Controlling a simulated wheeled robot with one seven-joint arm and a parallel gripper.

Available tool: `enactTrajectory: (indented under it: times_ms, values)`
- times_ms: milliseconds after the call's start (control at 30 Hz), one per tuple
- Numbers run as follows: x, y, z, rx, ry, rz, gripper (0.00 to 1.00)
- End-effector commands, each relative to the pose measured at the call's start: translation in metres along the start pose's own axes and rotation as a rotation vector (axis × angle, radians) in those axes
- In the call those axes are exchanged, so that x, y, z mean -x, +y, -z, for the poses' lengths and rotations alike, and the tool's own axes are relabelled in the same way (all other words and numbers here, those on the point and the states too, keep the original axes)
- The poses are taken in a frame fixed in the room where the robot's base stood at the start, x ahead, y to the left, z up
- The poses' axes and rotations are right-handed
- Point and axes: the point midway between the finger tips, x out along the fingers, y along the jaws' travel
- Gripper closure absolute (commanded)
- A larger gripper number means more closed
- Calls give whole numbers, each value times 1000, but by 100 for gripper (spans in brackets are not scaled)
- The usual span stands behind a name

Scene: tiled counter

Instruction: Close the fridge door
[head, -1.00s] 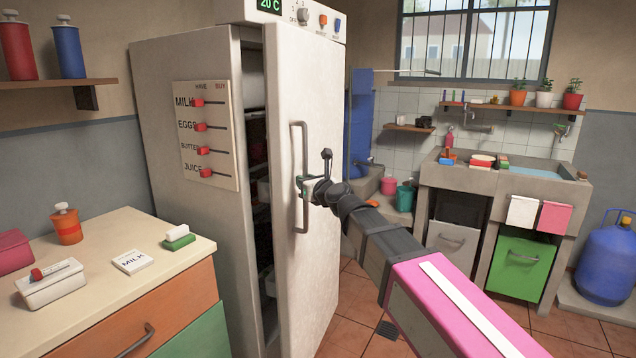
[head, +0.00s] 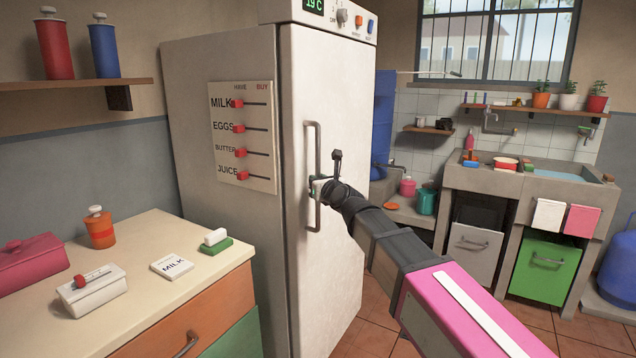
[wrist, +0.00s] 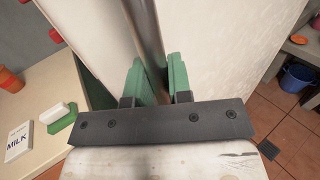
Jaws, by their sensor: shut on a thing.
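The white fridge door (head: 335,120) stands at the front of the grey fridge cabinet (head: 225,185). No gap shows between door and cabinet in the head view, and the inside of the fridge is hidden. My gripper (head: 316,188) is at the long vertical metal handle (head: 313,150) on the door. In the wrist view the green fingers of my gripper (wrist: 160,82) lie on either side of the handle bar (wrist: 148,35), shut on it.
A counter (head: 195,235) with a milk card, bottle and boxes stands at the left, close to the fridge. A sink unit (head: 530,190) and a blue gas cylinder (head: 622,255) are at the right. Tiled floor (head: 375,335) lies clear beside the door.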

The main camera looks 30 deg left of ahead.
Motion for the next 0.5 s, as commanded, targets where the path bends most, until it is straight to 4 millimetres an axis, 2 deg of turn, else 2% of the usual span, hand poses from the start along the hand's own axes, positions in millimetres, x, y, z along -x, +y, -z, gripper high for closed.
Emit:
enactTrajectory:
  times_ms: [33,367,400,467,500]
  values:
    - [-6,4,-1,-1,3,-7,100]
    - [-8,6,-1,-3,5,-11,100]
    - [-9,6,-1,-3,5,-11,75]
    - [-8,6,-1,-3,5,-11,57]
    - [-8,6,-1,-3,5,-10,57]
